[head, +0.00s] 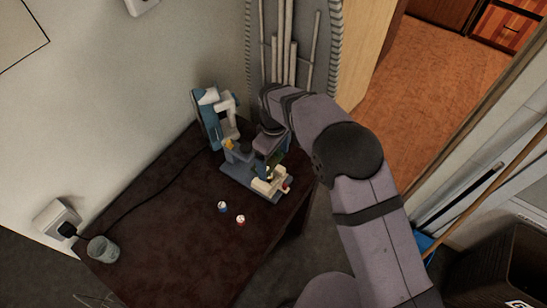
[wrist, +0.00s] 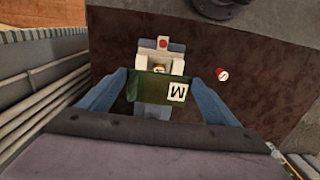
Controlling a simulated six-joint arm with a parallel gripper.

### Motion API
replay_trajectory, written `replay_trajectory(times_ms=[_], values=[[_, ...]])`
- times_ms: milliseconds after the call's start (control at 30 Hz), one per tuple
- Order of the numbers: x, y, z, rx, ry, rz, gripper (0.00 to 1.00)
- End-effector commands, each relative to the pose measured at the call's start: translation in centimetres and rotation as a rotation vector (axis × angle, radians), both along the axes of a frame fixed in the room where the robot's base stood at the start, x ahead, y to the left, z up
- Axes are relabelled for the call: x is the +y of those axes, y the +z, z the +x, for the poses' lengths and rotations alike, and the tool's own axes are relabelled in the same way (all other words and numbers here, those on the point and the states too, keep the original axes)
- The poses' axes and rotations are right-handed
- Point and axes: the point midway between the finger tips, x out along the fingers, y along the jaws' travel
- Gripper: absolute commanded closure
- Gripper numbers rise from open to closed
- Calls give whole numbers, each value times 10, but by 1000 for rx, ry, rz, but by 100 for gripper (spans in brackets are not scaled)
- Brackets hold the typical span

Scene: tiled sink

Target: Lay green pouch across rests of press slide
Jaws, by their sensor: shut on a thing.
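My gripper (wrist: 159,80) is shut on the green pouch (wrist: 148,92), with one blue finger at each end of it. The pouch has a white label with a letter M, at its right end in the wrist view. The press slide shows as a cream block (wrist: 161,55) with a red spot, just past the pouch; the pouch hides part of it. In the head view the cream slide (head: 268,186) sits at the front of the blue press (head: 207,104). The pouch is over the slide; I cannot tell whether it touches the rests.
The press stands on a dark brown table (head: 160,225) near the wall. Two small round pieces, one blue and white (head: 222,207) and one red and white (head: 241,220), lie in front. The table's left part is mostly clear.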

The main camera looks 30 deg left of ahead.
Motion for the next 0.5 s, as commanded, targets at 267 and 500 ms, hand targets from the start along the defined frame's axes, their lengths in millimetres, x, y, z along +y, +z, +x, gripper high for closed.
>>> replay_trajectory(times_ms=[267, 500], values=[[0, -8, 0, 0, -1, 0, 42], [0, -27, 0, -1, -2, 1, 42]])
